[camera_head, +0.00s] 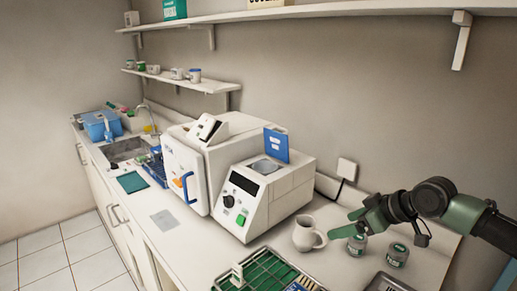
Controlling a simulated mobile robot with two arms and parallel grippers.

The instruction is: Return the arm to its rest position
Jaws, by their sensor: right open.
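My right arm (465,215) comes in from the right edge of the head view, above the counter. Its right gripper (348,222) points left with its green fingers apart and nothing between them. The fingers are over or in front of the area near a small jar with a green label (356,246); the exact height above it is hard to tell. My left gripper is not in view.
A white jug (304,236) stands left of the gripper. A second jar (397,256) is below the wrist. A wire rack (268,262) lies at the front. A white device (290,192) with a blue flap and a sterilizer (187,168) stand left. A wall shelf (300,12) runs above.

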